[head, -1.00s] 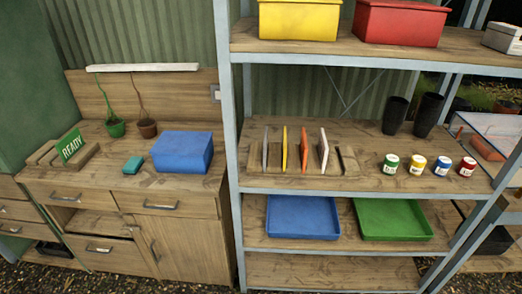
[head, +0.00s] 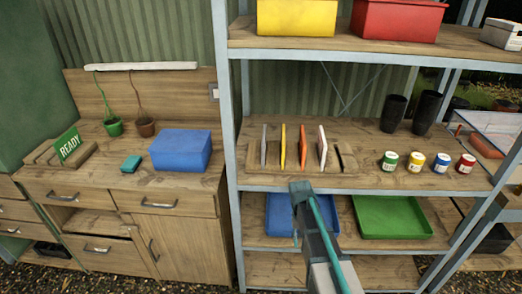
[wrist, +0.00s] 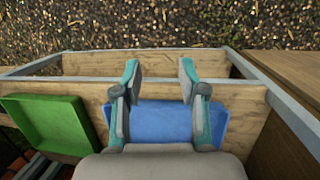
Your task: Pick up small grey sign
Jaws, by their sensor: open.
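The small grey sign (head: 264,147) stands upright at the left end of a wooden slotted rack (head: 254,166) on the middle shelf. Yellow (head: 283,146), orange (head: 303,147) and white (head: 322,147) panels stand to its right in the same rack. My arm reaches up from the bottom in the head view, its top end just below and right of the sign, in front of the shelf edge. In the wrist view my gripper (wrist: 160,70) is open and empty, its fingers spread above the blue tray. The sign is not in the wrist view.
Blue (head: 281,212) and green (head: 393,217) trays lie on the shelf below; both show in the wrist view. Several small paint pots (head: 415,163) and two black pots (head: 426,112) stand right of the rack. A steel post (head: 229,130) rises left of it.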

